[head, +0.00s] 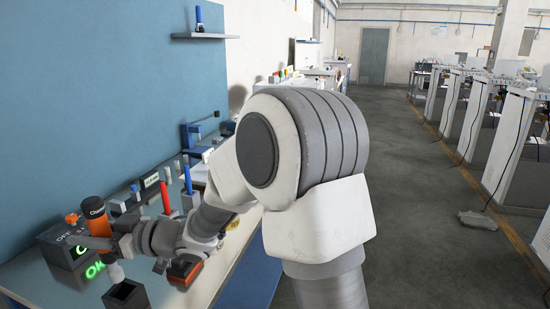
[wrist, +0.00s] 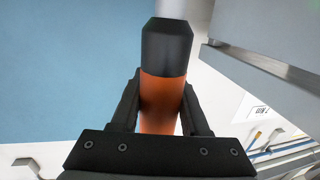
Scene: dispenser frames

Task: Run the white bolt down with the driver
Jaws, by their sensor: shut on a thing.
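My gripper (head: 103,242) is shut on the driver (head: 94,214), which has an orange body and a dark end. The driver stands nearly upright, tilted slightly, at the left of the head view. In the wrist view the driver (wrist: 163,95) sits between both fingers of my gripper (wrist: 161,108). A pale piece (head: 115,272) shows below the driver, just above a dark open-topped block (head: 126,295). I cannot tell whether this piece is the white bolt or the driver's lower end. Any contact inside the block is hidden.
Red (head: 165,200) and blue (head: 187,180) upright pieces stand farther back on the bench. A blue wall panel (head: 90,90) bounds the left. The aisle floor (head: 410,200) is open.

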